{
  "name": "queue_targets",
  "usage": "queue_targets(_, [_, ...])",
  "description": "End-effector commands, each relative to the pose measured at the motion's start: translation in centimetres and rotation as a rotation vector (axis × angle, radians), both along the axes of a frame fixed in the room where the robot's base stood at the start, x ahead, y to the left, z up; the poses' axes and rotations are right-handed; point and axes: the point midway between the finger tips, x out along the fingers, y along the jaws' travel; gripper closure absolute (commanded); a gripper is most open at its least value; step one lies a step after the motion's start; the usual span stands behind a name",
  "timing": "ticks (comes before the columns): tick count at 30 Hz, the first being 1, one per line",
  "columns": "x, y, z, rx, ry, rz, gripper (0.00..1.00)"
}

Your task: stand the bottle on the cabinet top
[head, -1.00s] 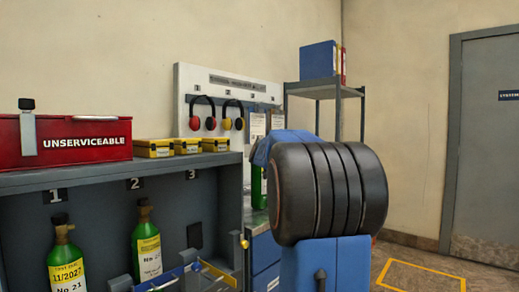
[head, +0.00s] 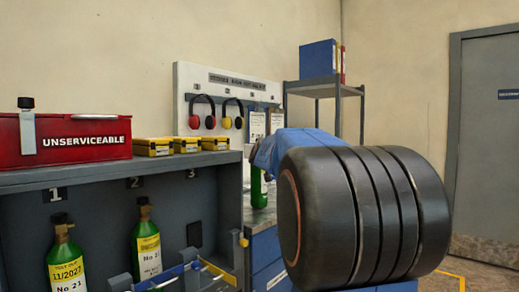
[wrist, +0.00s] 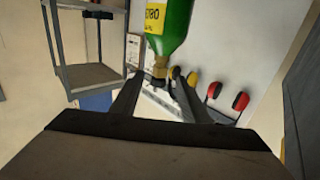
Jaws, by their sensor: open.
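A green bottle (head: 259,190) with a yellow label shows in the head view, partly hidden behind my arm. It looks upright, with its base at the grey cabinet top (head: 258,222); I cannot tell for certain that they touch. In the wrist view the bottle (wrist: 172,30) shows at top centre, its brass neck pointing down in the picture toward my gripper (wrist: 157,75). My gripper is open, its fingers on either side of the neck end or just short of it. In the head view my arm hides most of my gripper.
Two green bottles stand in the grey rack at slot 1 (head: 66,262) and slot 2 (head: 147,245); slot 3 is empty. A red box (head: 75,138) and yellow cases (head: 187,145) sit on top. Ear defenders (head: 202,115) hang behind. A shelf unit (head: 330,90) stands beyond.

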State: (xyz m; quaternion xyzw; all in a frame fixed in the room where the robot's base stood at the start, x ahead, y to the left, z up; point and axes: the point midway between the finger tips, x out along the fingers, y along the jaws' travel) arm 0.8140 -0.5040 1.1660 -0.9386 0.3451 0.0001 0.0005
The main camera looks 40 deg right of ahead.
Motion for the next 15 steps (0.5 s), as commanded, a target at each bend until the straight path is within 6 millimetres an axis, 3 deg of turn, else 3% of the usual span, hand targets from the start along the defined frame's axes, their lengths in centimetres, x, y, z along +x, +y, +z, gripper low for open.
queue_targets(6, [-2.4, 2.0, 0.0, 0.0, -0.001, 0.0, 0.58])
queue_targets(15, [-3.5, 2.9, 0.0, 0.0, 0.0, 0.0, 0.58])
